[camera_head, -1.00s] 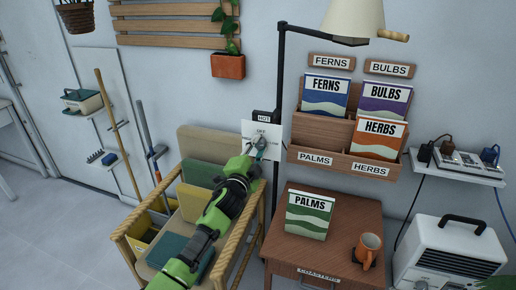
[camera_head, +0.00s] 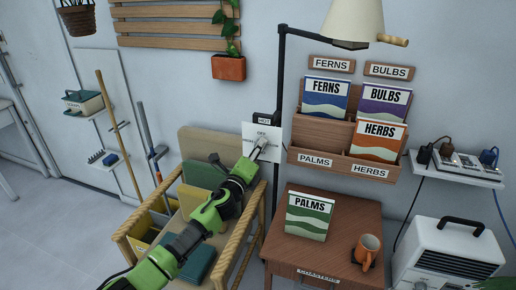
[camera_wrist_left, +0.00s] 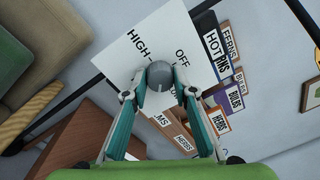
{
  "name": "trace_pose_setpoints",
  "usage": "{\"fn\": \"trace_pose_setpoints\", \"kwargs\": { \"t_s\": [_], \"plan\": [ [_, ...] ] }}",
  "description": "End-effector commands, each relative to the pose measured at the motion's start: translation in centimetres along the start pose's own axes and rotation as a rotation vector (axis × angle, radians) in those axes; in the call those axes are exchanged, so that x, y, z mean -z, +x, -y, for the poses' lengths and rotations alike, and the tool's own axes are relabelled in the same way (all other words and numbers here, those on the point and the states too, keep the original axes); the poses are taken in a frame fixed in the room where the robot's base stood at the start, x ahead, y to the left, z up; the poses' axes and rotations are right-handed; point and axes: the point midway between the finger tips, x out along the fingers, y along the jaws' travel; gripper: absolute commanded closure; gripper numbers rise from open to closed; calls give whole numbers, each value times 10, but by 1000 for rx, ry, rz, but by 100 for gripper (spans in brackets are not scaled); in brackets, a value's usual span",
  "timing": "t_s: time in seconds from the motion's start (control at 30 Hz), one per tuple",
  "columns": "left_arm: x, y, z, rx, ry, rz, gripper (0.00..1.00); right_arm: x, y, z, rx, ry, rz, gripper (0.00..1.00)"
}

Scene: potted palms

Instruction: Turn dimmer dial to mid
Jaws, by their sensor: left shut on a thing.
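The dimmer dial (camera_wrist_left: 160,76) is a small grey round knob on a white wall plate (camera_wrist_left: 133,48) that reads OFF and HIGH. My left gripper (camera_wrist_left: 160,92) is shut on the dial, one finger on each side of it, in the left wrist view. In the head view the plate (camera_head: 273,130) hangs on the wall above the wooden armchair, and my left gripper (camera_head: 260,148) reaches its front from the lower left. The fingers hide most of the dial there, and I cannot read its pointer setting clearly. My right gripper is not in view.
A black lamp pole (camera_head: 281,95) stands just right of the plate. A seed-packet rack (camera_head: 312,131) is on the wall farther right. Below is a brown cabinet (camera_head: 345,215) with a PALMS packet (camera_head: 309,216) and an orange mug (camera_head: 368,247). The armchair (camera_head: 250,235) is under my left arm.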

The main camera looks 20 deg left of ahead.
Motion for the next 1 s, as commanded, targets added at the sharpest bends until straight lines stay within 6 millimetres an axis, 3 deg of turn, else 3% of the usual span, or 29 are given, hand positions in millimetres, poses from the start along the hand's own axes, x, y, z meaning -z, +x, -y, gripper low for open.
{"fn": "trace_pose_setpoints", "kwargs": {
  "t_s": [0.6,1.0],
  "plan": [
    [-1,0,0,-8,573,-32,96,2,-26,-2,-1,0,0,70],
    [-1,0,-1,-11,815,-45,96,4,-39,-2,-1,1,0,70]
  ]
}}
